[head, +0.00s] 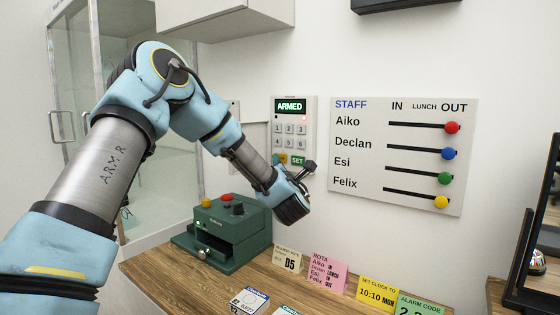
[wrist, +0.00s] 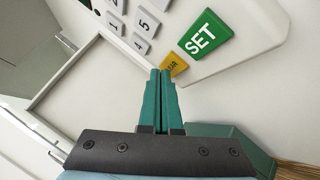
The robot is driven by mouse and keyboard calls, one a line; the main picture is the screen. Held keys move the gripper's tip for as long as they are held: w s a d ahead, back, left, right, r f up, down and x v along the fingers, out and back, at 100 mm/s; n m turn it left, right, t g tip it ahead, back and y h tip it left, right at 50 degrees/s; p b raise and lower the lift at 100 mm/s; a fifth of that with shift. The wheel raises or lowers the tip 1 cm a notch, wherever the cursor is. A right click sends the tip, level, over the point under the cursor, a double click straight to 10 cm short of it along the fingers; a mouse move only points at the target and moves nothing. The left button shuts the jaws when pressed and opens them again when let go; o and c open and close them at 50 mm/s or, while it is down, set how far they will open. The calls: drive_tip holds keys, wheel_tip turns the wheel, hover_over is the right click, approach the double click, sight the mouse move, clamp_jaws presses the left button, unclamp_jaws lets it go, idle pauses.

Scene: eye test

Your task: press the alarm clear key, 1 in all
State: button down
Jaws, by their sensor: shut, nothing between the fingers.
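The alarm keypad (head: 290,130) is on the wall, with a green-lit display (head: 290,106) reading ARMED and a red light lit beside the number keys. The yellow clear key (wrist: 174,64) shows in the wrist view, its left part hidden behind my fingertips. It sits left of the green SET key (wrist: 206,38). My gripper (wrist: 161,73) is shut and empty, its green fingers together and their tips overlapping the yellow key's edge in the picture. I cannot tell whether they touch it. In the head view my arm's end is just below the keypad.
A green box (head: 228,232) with buttons stands on the wooden counter under my wrist. Several note cards (head: 327,270) stand to its right. A staff board (head: 400,150) with coloured knobs hangs right of the keypad. A glass cabinet (head: 130,110) is at left.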

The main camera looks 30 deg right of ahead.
drive_tip(key=shift+s+a, duration=0.2)
drive_tip(key=shift+a, duration=0.2)
drive_tip(key=shift+a, duration=0.1)
drive_tip(key=a, duration=0.1)
drive_tip(key=s+a+b, duration=0.1)
drive_tip(key=a, duration=0.1)
drive_tip(key=s+a+b, duration=0.1)
drive_tip(key=shift+s+a, duration=0.15)
drive_tip(key=shift+s, duration=0.1)
idle(0.9)
